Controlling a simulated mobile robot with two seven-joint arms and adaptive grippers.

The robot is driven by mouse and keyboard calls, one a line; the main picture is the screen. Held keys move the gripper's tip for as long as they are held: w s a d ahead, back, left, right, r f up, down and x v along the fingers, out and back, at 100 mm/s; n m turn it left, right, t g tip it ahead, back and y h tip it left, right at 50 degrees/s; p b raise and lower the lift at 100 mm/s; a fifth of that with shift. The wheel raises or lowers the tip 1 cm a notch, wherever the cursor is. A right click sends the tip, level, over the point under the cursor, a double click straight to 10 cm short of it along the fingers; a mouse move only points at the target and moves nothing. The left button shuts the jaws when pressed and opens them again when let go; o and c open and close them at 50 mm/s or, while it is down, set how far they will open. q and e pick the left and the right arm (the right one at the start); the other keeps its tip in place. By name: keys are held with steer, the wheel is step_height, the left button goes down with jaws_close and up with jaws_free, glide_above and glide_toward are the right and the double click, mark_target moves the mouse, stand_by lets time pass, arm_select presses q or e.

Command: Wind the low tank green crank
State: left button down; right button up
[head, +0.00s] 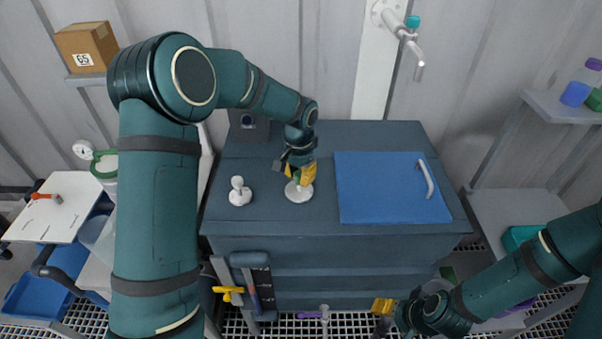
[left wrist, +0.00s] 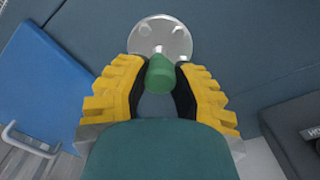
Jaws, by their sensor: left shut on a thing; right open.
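The green crank knob (left wrist: 161,74) sits between the yellow fingers of my left gripper (left wrist: 158,88) in the left wrist view. Below it is a round metal base disc (left wrist: 158,32) with several bolt heads. In the head view my left gripper (head: 300,175) is over this disc (head: 299,192) on the dark blue cabinet top, and the fingers partly hide the green knob. My left gripper is shut on the green knob. My right gripper (head: 392,306) is open and empty, low at the front right of the cabinet.
A white knob on a disc (head: 240,192) stands left of the crank. A blue lid (head: 388,187) with a grey handle (head: 425,179) lies to the right. A tap (head: 408,38) is on the wall behind. A yellow-handled valve (head: 229,292) is at the cabinet's front left.

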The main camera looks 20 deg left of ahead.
arm_select(q)
steer(key=m, duration=0.4)
steer(key=shift+m+p, duration=0.3)
steer(key=shift+p, duration=0.1)
steer(key=m+p, duration=0.1)
steer(key=m, duration=0.4)
steer(key=m+p, duration=0.2)
steer(key=m, duration=0.3)
steer(key=shift+m, duration=0.4)
steer(key=shift+m+p, duration=0.5)
steer(key=shift+m, duration=1.1)
steer(key=c, duration=0.7)
jaws_free()
